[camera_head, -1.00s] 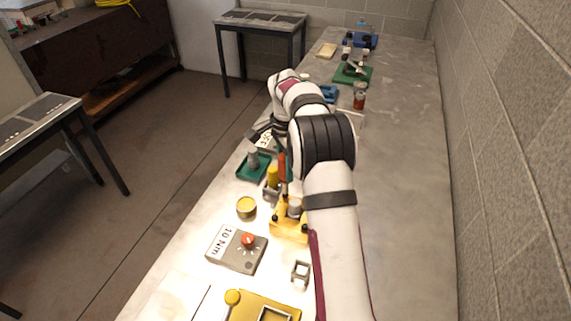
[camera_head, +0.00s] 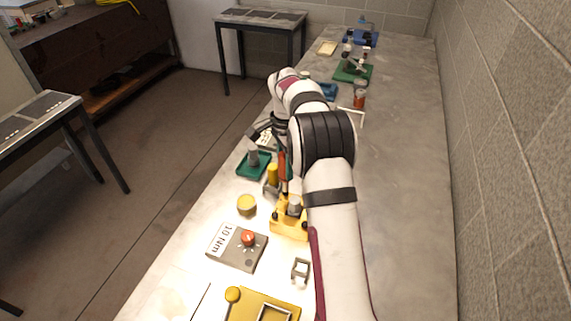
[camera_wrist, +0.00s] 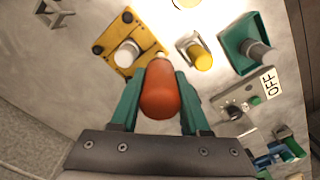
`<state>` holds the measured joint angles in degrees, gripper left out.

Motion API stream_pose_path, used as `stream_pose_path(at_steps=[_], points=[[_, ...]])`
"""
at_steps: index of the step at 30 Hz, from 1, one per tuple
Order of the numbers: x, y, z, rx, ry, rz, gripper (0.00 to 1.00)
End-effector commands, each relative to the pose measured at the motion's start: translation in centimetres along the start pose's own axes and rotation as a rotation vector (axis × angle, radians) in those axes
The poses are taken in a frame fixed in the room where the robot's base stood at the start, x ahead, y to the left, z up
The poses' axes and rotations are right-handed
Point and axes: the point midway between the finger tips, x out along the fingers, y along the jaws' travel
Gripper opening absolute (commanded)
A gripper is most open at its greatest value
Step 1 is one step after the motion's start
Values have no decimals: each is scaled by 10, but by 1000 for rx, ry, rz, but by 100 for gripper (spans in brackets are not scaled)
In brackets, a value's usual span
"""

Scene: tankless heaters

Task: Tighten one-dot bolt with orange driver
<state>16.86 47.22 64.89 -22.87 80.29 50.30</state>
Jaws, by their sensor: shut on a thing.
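My gripper (camera_wrist: 158,100) is shut on the orange driver (camera_wrist: 160,88), with a green finger on each side of its handle. In the head view the orange driver (camera_head: 283,164) hangs handle up, its shaft pointing down at the far edge of the yellow fixture (camera_head: 289,230). The fixture also shows in the wrist view (camera_wrist: 100,38), with a whitish cylinder and dark round bolt heads at its corners. The driver's handle hides most of its tip, so I cannot tell whether it touches a bolt. Dot marks are too small to read.
A yellow-topped cylinder in a grey holder (camera_head: 272,178) and a green tray (camera_head: 252,165) stand close by the driver. A grey box with a red knob (camera_head: 240,250), marked 10 Nm, is nearer. A wall runs along the right; the right side of the bench (camera_head: 400,180) is clear.

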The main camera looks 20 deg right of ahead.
Motion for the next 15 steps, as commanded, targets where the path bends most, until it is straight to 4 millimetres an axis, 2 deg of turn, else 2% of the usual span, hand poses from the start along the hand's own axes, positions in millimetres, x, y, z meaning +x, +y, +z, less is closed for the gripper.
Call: stream_pose_path(at_steps=[15], points=[[5, 0, 0, 0, 0, -1, 0]])
